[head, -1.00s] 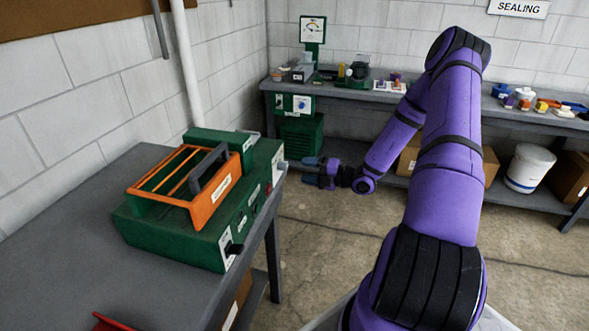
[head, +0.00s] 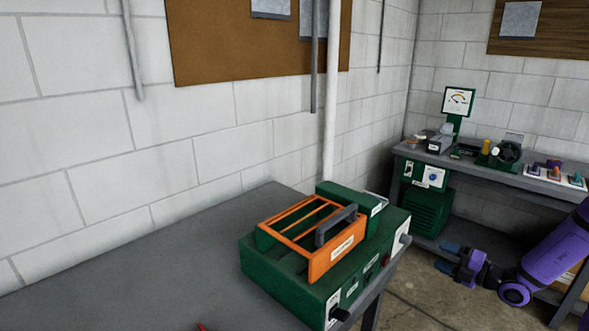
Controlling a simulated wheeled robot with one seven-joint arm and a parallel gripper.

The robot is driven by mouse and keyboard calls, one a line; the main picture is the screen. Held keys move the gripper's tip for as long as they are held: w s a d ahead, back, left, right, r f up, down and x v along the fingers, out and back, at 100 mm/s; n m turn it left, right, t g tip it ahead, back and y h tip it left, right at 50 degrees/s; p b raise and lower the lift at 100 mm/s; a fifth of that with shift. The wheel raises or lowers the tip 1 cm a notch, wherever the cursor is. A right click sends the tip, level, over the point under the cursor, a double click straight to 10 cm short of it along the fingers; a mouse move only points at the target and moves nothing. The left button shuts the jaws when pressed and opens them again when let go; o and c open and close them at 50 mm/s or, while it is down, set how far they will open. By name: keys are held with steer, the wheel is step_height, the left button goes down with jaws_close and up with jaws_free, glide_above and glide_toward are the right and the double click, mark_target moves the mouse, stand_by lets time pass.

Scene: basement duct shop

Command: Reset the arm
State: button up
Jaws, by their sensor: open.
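My gripper (head: 449,258) is at the lower right of the head view, at the end of my purple arm. Its two blue-tipped fingers point left and stand apart, with nothing seen between them. It hangs over open floor, right of the green machine (head: 291,286) and in front of the far bench. The arm's upper part is cut off by the right edge of the picture.
The green machine, with an orange frame (head: 318,264) and dark handle on top, stands at the right end of a grey table (head: 150,270). The far bench (head: 480,172) carries a gauge (head: 458,101) and small tools. A green cabinet (head: 427,212) sits beneath it.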

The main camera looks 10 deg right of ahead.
steer(key=s+a+r+n+g+h, duration=0.1)
steer(key=s+a+r+n+g, duration=0.25)
steer(key=a+r+n, duration=0.35)
steer(key=s+a+r+n+g, duration=0.2)
steer(key=a+r+n+g, duration=0.35)
steer(key=n, duration=0.45)
steer(key=s+a+r+n+g+h, duration=0.1)
steer(key=s+a+r+n+g, duration=0.1)
steer(key=a+r+n+g, duration=0.45)
steer(key=s+a+r+n+t+h, duration=0.2)
steer(key=s+r+n+t+h, duration=0.4)
steer(key=s+r+n, duration=1)
steer(key=s+n+h, duration=0.2)
steer(key=n+h, duration=0.1)
steer(key=n, duration=0.3)
steer(key=shift+s+a+r+n+t, duration=0.2)
steer(key=shift+s+a+n+t, duration=0.1)
steer(key=shift+s+n+t, duration=0.1)
